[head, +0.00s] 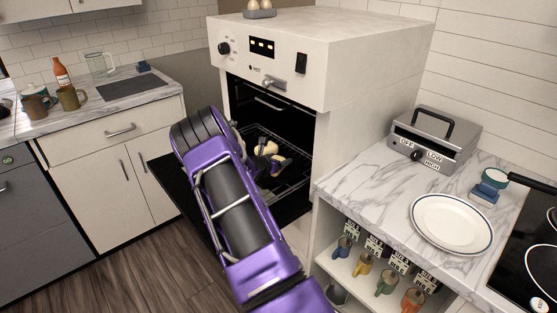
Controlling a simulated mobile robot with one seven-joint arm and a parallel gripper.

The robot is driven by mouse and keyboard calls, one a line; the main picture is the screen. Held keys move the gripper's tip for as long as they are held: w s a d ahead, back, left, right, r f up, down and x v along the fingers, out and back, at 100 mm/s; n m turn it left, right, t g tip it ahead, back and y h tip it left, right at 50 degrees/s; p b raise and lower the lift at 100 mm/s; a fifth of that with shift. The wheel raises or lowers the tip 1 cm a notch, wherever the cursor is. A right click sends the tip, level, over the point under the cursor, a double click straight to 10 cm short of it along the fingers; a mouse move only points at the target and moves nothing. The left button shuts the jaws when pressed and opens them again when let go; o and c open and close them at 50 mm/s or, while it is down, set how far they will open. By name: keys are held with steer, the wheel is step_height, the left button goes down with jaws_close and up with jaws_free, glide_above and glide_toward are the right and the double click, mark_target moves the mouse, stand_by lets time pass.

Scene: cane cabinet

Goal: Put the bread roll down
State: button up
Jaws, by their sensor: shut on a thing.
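My purple arm reaches into the open oven (310,150). My gripper (272,162) is inside, over the wire rack (293,178), and is shut on the pale tan bread roll (265,148). The roll is small and partly hidden by my gripper and arm. I cannot tell whether it touches the rack or is held just above it.
The dark oven door (168,178) is folded down, partly behind my arm. A marble counter (365,185) on the right bears a grey sandwich press (433,140) and a white plate (451,224). Mugs (363,264) stand on the shelf below. Another counter (135,106) is on the left.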

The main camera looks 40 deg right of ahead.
steer(key=o, duration=1.1)
steer(key=shift+r, duration=0.15)
steer(key=v, duration=1.2)
